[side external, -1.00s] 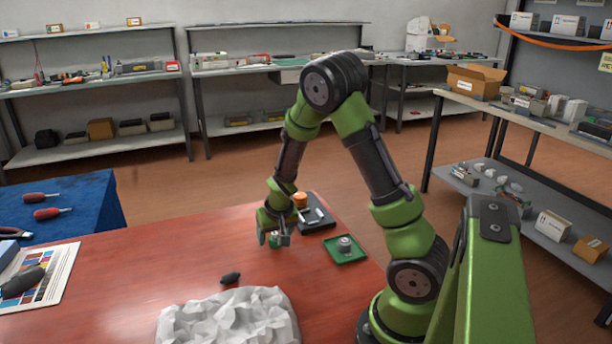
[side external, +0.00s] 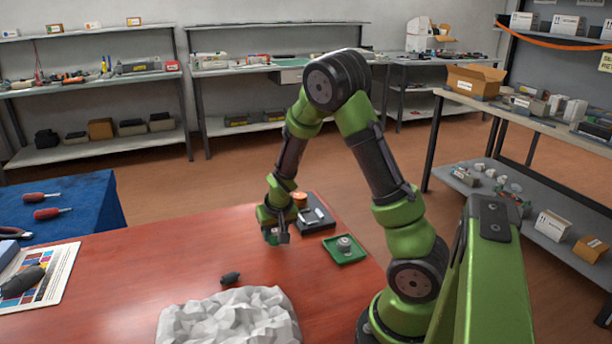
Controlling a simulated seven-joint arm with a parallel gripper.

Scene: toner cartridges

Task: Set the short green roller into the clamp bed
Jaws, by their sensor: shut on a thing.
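My gripper (side external: 278,238) is low over the red table, to the left of the dark clamp bed. It is shut on a small green piece (side external: 271,238), which seems to be the short green roller; it is mostly hidden by the fingers. The clamp bed (side external: 326,225) is a dark flat block with light metal parts on top and an orange knob (side external: 299,199) at its back left. My gripper is beside the bed, not over its middle. Whether the roller touches the table is too small to tell.
A green tray (side external: 357,258) with a grey round part (side external: 345,243) lies in front of the clamp bed. A small black object (side external: 230,279) and a crumpled white heap (side external: 228,318) lie nearer the front. The table's left middle is clear.

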